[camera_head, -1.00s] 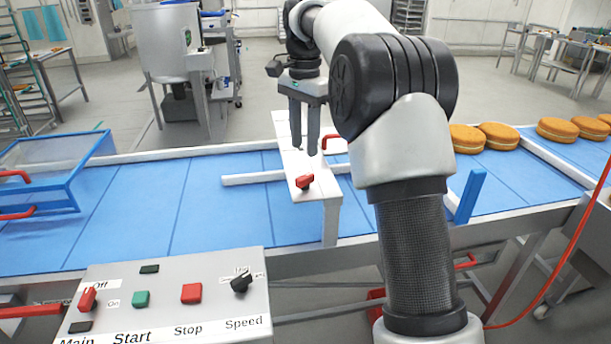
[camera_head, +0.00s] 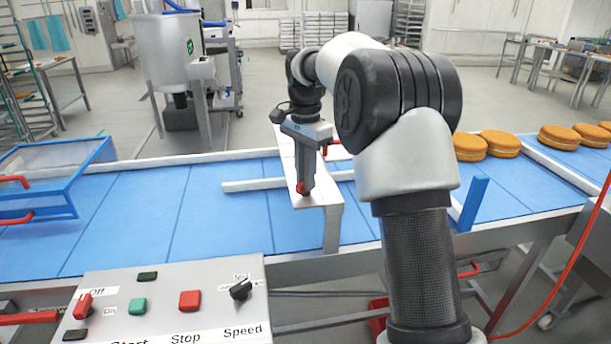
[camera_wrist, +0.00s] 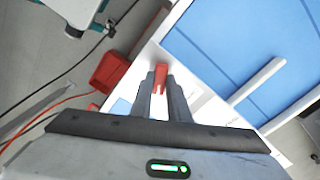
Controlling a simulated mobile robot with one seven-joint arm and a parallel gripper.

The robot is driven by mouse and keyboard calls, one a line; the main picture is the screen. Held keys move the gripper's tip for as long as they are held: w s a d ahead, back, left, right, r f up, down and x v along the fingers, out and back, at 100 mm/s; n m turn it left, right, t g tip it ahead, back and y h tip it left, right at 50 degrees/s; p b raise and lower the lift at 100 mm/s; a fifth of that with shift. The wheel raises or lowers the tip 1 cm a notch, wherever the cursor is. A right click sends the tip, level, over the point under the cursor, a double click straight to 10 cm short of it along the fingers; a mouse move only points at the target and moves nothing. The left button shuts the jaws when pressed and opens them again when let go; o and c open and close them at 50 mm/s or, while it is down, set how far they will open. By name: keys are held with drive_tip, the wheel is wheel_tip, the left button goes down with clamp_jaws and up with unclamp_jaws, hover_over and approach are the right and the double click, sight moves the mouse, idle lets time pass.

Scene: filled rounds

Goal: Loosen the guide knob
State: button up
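The guide knob (camera_head: 300,188) is a small red knob on the white guide bridge (camera_head: 333,225) over the conveyor. In the wrist view the knob (camera_wrist: 161,72) shows between and just beyond the fingertips. My gripper (camera_head: 306,187) points down at the knob, one finger on each side of it; it also shows in the wrist view (camera_wrist: 160,77). The fingers stand apart, with little or no gap to the knob. Contact cannot be made out. In the head view my fingers hide part of the knob.
The blue conveyor belt (camera_head: 130,215) runs under the bridge, with a white guide rail (camera_head: 250,185) along it. Round filled cakes (camera_head: 500,143) stand at the right. A control panel (camera_head: 165,305) is at the front left. A blue-framed clear cover (camera_head: 50,165) is at the left.

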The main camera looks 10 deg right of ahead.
clamp_jaws()
drive_tip(key=shift+r+n+p, duration=0.1)
drive_tip(key=shift+n+p, duration=0.2)
drive_tip(key=shift+p, duration=0.3)
drive_tip(key=n+p, duration=0.3)
drive_tip(key=n, duration=0.1)
drive_tip(key=shift+r, duration=0.15)
drive_tip(key=n+p, duration=0.2)
drive_tip(key=n, duration=0.2)
drive_tip(key=shift+d+n+p, duration=0.1)
drive_tip(key=shift+n+p, duration=0.6)
drive_tip(key=shift+n, duration=0.9)
drive_tip(key=shift+w, duration=0.1)
drive_tip(key=o, duration=0.7)
unclamp_jaws()
drive_tip(key=shift+f, duration=0.2)
